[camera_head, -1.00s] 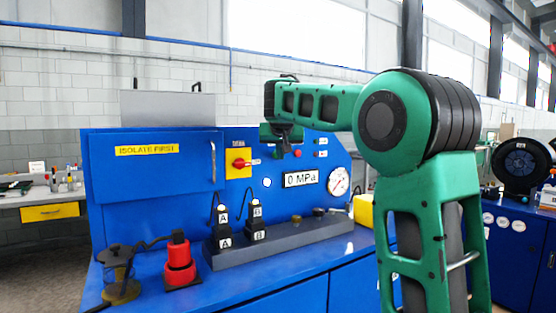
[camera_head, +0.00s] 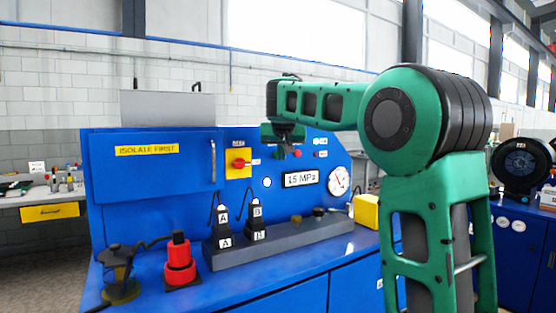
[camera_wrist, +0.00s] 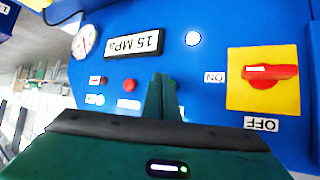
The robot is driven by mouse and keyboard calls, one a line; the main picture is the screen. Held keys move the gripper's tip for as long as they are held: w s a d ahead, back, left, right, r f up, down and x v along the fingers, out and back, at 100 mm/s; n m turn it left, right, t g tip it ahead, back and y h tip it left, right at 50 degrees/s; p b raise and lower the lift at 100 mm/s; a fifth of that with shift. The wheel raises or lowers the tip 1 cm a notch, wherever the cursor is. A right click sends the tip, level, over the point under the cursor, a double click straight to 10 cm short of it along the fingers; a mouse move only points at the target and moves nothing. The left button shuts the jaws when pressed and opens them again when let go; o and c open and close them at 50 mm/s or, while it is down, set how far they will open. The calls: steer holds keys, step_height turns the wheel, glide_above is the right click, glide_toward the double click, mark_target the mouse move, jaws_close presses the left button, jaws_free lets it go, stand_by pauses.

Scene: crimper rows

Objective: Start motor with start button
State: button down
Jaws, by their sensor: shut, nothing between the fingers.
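My gripper (camera_head: 284,153) is shut and empty, its fingers pointing at the blue control panel (camera_head: 200,205). In the wrist view the closed fingers (camera_wrist: 165,85) stand between a red button (camera_wrist: 129,85) and the rotary switch. The start button cannot be made out; the fingers cover the panel at that spot. Whether the fingertips touch the panel cannot be told. The display (camera_wrist: 134,43) reads 15 MPa, and it also shows in the head view (camera_head: 301,180). The round gauge (camera_head: 340,181) is right of it. A white lamp (camera_wrist: 193,38) appears lit.
The red rotary switch (camera_wrist: 270,75) sits on a yellow plate, beside ON and OFF labels. Two small indicators (camera_wrist: 103,80) are beyond the red button. Black connectors (camera_head: 222,228) marked A and B stand on the grey block (camera_head: 290,238). A red cylinder (camera_head: 179,263) stands left.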

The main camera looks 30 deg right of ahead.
steer(key=shift+s, duration=0.25)
steer(key=s, duration=0.5)
steer(key=shift+d, duration=0.1)
stand_by(0.4)
stand_by(0.7)
steer(key=s+f+g+y, duration=0.2)
steer(key=s+f+g, duration=0.3)
steer(key=s+f, duration=1.55)
steer(key=s+a+f+g+y, duration=0.1)
steer(key=s+f, duration=0.5)
steer(key=s, duration=0.6)
steer(key=s+a+f+g+y, duration=0.2)
steer(key=s+a+f, duration=0.3)
steer(key=s, duration=0.7)
step_height(320, 180, down, 2)
steer(key=shift+f+m+g, duration=0.15)
steer(key=shift+m+g, duration=0.25)
steer(key=shift+g, duration=0.4)
steer(key=shift+a, duration=0.1)
